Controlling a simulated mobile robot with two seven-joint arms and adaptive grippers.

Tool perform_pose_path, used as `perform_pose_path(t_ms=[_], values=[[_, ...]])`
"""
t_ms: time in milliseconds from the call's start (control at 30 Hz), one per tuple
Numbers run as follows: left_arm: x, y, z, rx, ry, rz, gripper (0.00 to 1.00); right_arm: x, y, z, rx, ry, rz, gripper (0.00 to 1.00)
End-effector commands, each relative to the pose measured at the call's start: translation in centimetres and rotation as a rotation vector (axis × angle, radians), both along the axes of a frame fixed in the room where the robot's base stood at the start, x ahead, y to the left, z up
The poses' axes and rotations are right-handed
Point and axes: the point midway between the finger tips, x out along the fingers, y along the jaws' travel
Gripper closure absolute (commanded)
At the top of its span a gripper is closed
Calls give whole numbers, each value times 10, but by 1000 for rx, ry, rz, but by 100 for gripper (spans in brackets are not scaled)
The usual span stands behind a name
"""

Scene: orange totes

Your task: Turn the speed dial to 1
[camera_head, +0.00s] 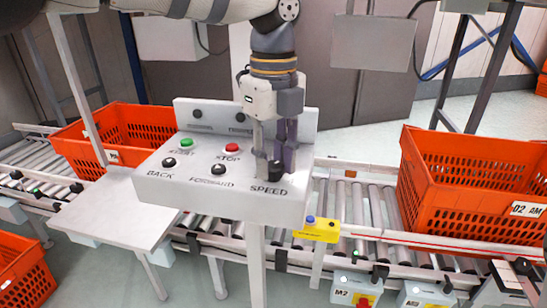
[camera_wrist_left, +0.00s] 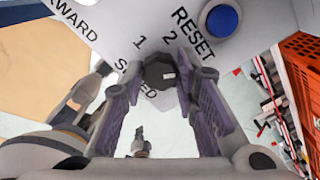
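The speed dial (camera_head: 276,170) is a small black knob above the SPEED label at the right front of the white control panel (camera_head: 165,198). In the left wrist view the dial (camera_wrist_left: 159,72) shows a small white mark on its right side; the printed 1 and 2 stand beside it. My left gripper (camera_head: 275,165) reaches down from above, its purple-grey fingers one on each side of the dial. In the left wrist view the fingers (camera_wrist_left: 159,68) look parted, with narrow gaps to the dial; firm contact cannot be told. My right gripper does not show.
The panel also bears a green START button (camera_head: 186,142), a red STOP button (camera_head: 232,145), and black BACK (camera_head: 168,162) and FORWARD (camera_head: 218,169) knobs. A blue RESET button (camera_wrist_left: 222,21) is near the right finger. Orange totes (camera_head: 470,185) stand on the roller conveyor (camera_head: 355,205) behind.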

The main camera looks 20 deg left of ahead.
Motion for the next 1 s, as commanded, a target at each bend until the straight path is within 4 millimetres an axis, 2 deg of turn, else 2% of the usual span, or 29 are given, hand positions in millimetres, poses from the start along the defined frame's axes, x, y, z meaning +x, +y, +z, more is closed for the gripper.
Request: perform_pose_path(t_ms=[267, 467, 1000], values=[[0, 0, 0, 1, -1, 11, 100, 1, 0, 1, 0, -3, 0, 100], [0, 0, 2, 1, -1, 86, 100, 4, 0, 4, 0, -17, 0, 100], [0, 0, 0, 2, -1, 563, 100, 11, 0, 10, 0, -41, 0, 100]])
